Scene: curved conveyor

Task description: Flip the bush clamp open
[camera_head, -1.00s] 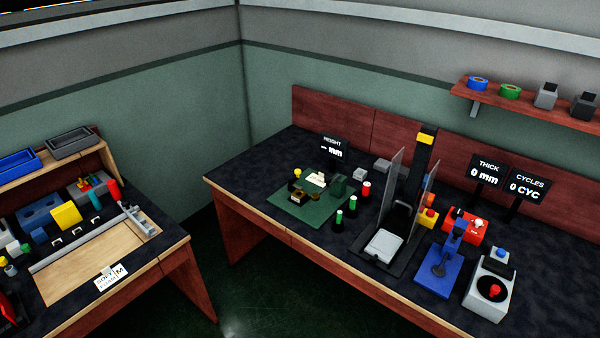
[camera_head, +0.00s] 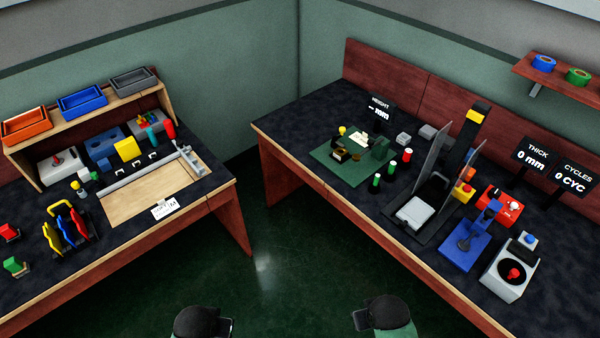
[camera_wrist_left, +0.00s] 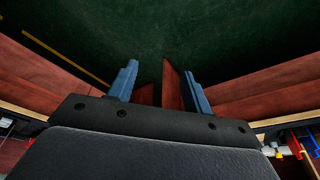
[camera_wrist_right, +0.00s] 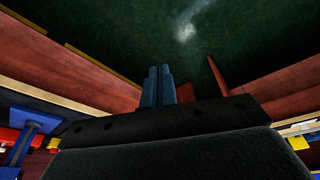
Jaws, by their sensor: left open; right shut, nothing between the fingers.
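I cannot tell for sure which object is the bush clamp. A small black and brass-coloured fixture (camera_head: 345,154) sits on a green mat (camera_head: 330,165) on the right bench. A blue fixture with an upright post (camera_head: 466,240) stands nearer the front of that bench. My left gripper (camera_wrist_left: 162,85) is open and empty in the left wrist view, its blue fingers wide apart over the dark floor. My right gripper (camera_wrist_right: 158,84) is shut and empty in the right wrist view, fingers together. Neither gripper touches anything. In the head view only dark rounded parts of my arms show at the bottom.
The left bench (camera_head: 120,235) holds a wooden tray (camera_head: 150,192), a colourful rack (camera_head: 66,230) and a shelf with bins (camera_head: 82,101). The right bench (camera_head: 300,120) also carries tall grey plates (camera_head: 425,158) and a grey box with a red knob (camera_head: 511,272). Green floor lies free between the benches.

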